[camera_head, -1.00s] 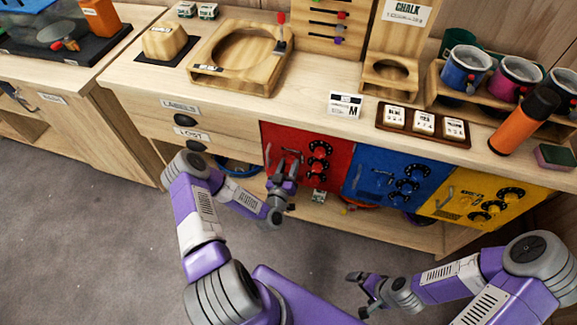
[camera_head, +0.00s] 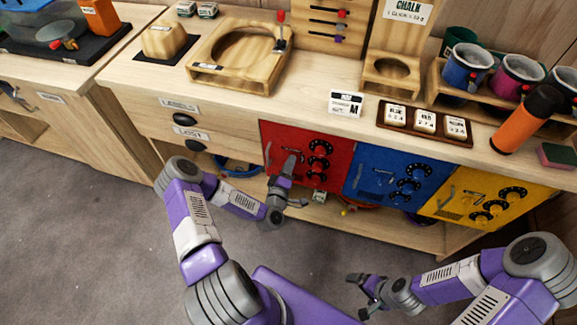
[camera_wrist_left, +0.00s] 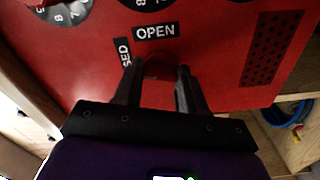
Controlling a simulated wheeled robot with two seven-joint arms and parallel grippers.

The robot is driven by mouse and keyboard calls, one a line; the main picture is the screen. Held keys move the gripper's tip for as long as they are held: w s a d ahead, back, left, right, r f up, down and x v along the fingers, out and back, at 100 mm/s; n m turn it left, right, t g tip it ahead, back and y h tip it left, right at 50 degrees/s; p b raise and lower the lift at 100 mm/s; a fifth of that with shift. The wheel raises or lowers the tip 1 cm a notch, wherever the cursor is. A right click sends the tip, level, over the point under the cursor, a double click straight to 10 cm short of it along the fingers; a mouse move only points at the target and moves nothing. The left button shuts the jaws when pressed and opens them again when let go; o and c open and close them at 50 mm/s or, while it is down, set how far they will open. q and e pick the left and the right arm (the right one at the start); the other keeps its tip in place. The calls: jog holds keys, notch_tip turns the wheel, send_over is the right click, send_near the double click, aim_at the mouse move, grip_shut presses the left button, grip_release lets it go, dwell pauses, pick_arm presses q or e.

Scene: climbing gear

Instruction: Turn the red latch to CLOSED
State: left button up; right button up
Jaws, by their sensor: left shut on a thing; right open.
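The red door (camera_head: 335,145) of the cabinet has black dials and faces me under the counter. The dark red latch (camera_wrist_left: 158,68) sits between my left gripper's fingertips in the left wrist view, just below the OPEN label (camera_wrist_left: 156,31). A second label (camera_wrist_left: 125,52), turned on its side and partly covered by a finger, shows "SED". My left gripper (camera_head: 289,160) is shut on the latch; its fingers hide the latch in the head view. Which label the latch points to is hard to tell. My right gripper (camera_head: 360,292) is open and empty, low over the floor.
Blue (camera_head: 385,170) and yellow (camera_head: 490,195) doors stand right of the red one. Drawers (camera_head: 190,125) are to its left. The counter above holds a wooden ring stand (camera_head: 205,78), a card (camera_head: 345,103) and mugs (camera_head: 466,68). An open shelf runs below the doors.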

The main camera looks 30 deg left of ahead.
pick_arm(q)
jog(key=shift+n, duration=1.9)
jog(key=o, duration=1.1)
jog(key=shift+c, duration=0.2)
jog(key=p+v, duration=0.1)
jog(key=v, duration=0.6)
jog(key=shift+s, duration=0.25)
jog(key=shift+d, duration=0.2)
